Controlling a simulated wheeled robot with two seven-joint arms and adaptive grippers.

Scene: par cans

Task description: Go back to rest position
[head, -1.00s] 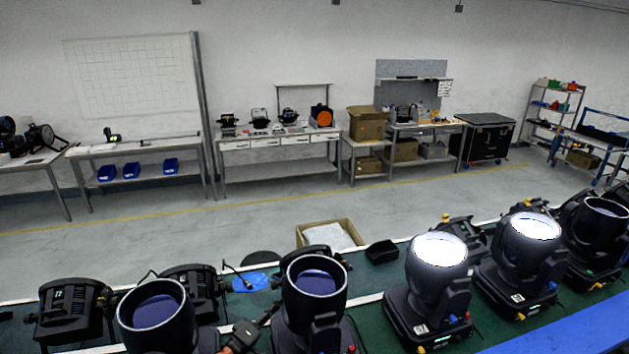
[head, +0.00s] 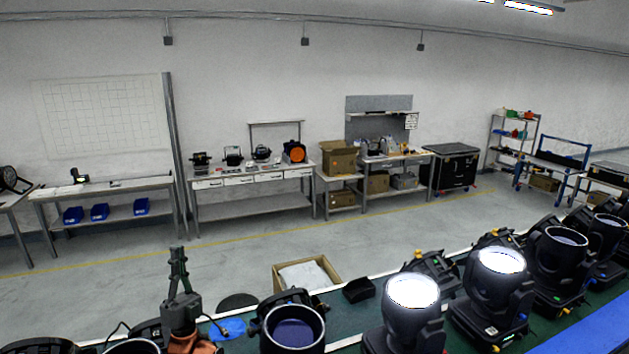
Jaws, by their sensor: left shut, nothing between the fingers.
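My left gripper (head: 178,254) stands upright at the lower left of the head view, fingers pointing up and closed together with nothing between them. It is above the near bench, apart from the lamps. A black par can (head: 292,330) with a dark lens is to its right. Two lit par cans, a nearer one (head: 412,312) and a farther one (head: 499,275), stand further right. Another dark par can (head: 560,262) is beyond them. The top of one more (head: 133,347) is cut off by the bottom edge. My right gripper is not in view.
The green bench top (head: 347,318) carries the lamps, a blue round piece (head: 228,329) and a small black box (head: 359,290). An open cardboard box (head: 306,274) is on the floor behind it. Workbenches (head: 250,190) line the far wall, with open floor between.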

